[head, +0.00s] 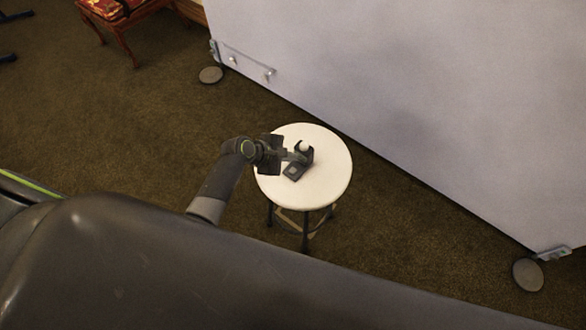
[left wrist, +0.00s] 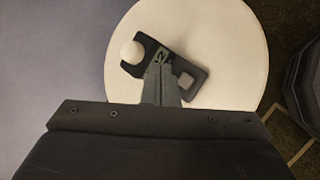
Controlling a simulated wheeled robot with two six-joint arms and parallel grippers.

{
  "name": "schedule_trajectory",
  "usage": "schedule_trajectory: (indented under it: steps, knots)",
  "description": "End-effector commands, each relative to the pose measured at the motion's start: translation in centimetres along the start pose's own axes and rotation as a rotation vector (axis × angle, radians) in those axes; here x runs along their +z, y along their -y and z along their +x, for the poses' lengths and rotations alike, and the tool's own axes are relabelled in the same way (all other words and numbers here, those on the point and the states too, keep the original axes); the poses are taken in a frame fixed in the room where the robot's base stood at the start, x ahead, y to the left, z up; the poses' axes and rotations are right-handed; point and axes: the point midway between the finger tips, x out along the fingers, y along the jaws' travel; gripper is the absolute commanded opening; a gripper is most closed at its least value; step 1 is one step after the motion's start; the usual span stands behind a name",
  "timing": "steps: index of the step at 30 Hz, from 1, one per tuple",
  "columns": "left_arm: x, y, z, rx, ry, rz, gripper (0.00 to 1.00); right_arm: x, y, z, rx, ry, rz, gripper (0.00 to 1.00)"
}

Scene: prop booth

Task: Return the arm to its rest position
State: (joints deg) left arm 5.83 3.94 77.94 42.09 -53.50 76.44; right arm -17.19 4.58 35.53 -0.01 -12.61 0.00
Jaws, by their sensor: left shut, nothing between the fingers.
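My left gripper (head: 297,157) reaches over a round white stool from the left in the head view. In the left wrist view its fingers (left wrist: 160,85) are closed together, with nothing between them. They overlap a small dark holder (left wrist: 195,72) in that view; I cannot tell whether they touch it. The dark holder (head: 293,171) lies on the stool and has a pale square on one end. A white ball (left wrist: 131,52) sits at its other end, and the ball (head: 302,146) also shows in the head view. My right gripper is not in view.
The round white stool (head: 331,180) has dark legs and stands on brown carpet. A large pale panel (head: 420,80) on flat round feet (head: 527,274) stands behind and right of it. A red-cushioned wooden chair (head: 115,12) is at the upper left.

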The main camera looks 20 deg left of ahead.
Motion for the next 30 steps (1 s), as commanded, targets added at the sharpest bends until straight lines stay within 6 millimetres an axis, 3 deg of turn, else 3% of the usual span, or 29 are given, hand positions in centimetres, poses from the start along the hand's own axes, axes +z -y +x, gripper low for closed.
schedule_trajectory:
  steps: [10,14,20,30]
  knots:
    - [0.0,0.1,-0.1,-0.001,-0.002,0.007,0.00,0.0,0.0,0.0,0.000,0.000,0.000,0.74]
    - [-0.3,1.2,-1.3,-0.019,-0.025,0.106,0.00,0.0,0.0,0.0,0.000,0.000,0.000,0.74]
    - [-1.3,5.3,-6.6,-0.116,-0.122,0.506,0.00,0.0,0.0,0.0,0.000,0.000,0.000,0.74]
    - [-2.4,11.6,-19.1,-0.414,-0.295,1.177,0.00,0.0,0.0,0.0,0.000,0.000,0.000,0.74]
